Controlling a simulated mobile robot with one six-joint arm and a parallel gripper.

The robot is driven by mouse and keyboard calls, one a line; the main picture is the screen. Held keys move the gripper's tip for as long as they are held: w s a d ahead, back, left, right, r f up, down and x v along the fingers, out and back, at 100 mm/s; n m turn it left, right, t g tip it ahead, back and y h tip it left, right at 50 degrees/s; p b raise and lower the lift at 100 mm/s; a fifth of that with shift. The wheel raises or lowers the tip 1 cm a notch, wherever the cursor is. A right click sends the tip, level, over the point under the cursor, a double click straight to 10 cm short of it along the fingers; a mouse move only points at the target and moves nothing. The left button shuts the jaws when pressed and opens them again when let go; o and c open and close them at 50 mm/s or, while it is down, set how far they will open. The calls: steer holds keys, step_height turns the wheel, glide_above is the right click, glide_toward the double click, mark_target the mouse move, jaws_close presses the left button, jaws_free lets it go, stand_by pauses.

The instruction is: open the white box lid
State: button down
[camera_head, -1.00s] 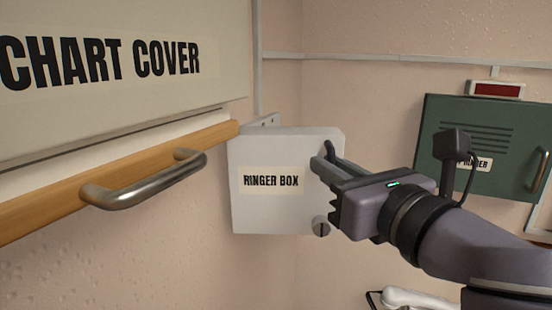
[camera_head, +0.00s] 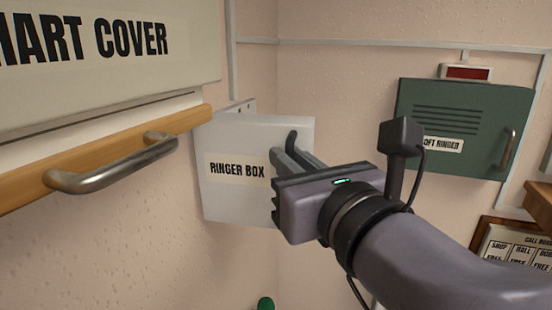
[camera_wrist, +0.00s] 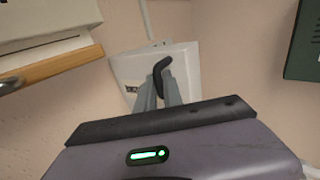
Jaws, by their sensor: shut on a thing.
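The white box (camera_head: 225,202) labelled RINGER BOX hangs on the wall near the corner, left of centre in the head view. Its front lid faces me, and I cannot make out an open gap around it. A dark curved handle (camera_head: 291,137) stands near the lid's right side. My gripper (camera_head: 281,158) is at the lid's right part, shut on this handle. The wrist view shows the handle (camera_wrist: 161,70) between the finger ends, with the white box (camera_wrist: 186,60) behind. My gripper hides the lid's lower right corner in the head view.
A wooden rail (camera_head: 100,168) with a metal handle (camera_head: 110,170) runs left of the box, below the CHART COVER panel (camera_head: 120,80). A green cabinet (camera_head: 460,105) hangs at the right, below a red sign (camera_head: 467,72). A notice board (camera_head: 515,245) is at lower right.

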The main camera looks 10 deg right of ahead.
steer(key=c, duration=1.8)
jaws_free()
steer(key=shift+w+a, duration=0.1)
steer(key=shift+o, duration=0.2)
steer(key=p+v, duration=0.4)
steer(key=v, duration=0.3)
steer(key=shift+s, duration=0.3)
